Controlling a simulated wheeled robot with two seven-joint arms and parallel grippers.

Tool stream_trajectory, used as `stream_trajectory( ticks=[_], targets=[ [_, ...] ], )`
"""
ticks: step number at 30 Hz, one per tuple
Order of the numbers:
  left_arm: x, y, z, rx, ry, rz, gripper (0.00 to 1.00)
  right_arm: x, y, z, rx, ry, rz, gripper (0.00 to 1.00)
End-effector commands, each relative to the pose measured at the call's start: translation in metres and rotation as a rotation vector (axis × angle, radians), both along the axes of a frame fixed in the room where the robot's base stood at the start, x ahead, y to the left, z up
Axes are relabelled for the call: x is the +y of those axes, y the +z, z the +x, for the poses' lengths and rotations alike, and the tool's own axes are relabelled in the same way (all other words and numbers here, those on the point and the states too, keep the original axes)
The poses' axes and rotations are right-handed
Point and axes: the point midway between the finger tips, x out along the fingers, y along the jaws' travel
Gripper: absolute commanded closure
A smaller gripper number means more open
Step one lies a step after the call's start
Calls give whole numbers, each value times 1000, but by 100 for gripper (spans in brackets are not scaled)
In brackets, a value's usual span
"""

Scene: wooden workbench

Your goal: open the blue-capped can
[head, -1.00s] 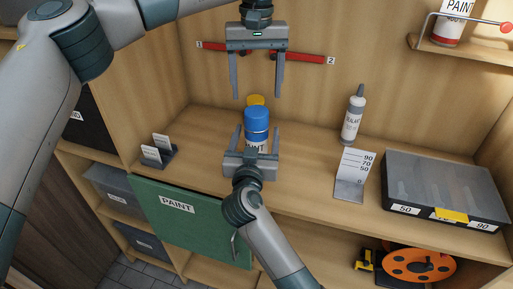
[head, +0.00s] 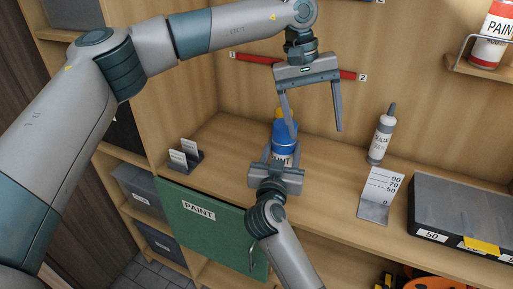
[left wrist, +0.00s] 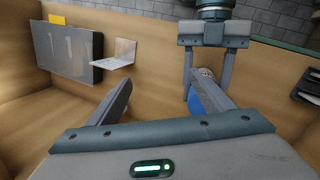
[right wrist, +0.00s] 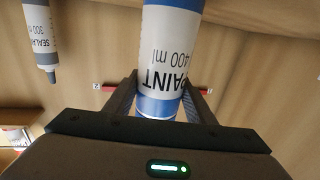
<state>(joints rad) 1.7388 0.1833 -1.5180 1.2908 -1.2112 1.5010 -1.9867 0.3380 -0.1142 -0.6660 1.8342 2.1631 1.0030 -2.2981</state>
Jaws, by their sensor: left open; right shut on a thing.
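In the right wrist view the can (right wrist: 170,50) appears upside down between the fingers. My right gripper (head: 274,160) is shut on the can from the front. My left gripper (head: 315,130) is open and empty, pointing down and tilted. In the head view one left finger overlaps the blue cap and the other is clear to the right. In the left wrist view the can (left wrist: 194,104) is partly hidden behind the right-hand finger. I cannot tell whether that finger touches it.
A sealant tube (head: 380,137), a scale card (head: 381,193) and a grey case (head: 457,212) are to the right. Small label cards (head: 184,157) stand at left. A red rail (head: 250,59) is on the back wall.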

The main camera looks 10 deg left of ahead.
Motion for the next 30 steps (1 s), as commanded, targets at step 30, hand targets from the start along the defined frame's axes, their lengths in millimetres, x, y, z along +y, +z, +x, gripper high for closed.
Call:
stream_trajectory(
  ticks=[30],
  targets=[
    [-63,48,-71,526,600,-1336,26,0,0,0,0,0,0,91]
  ],
)
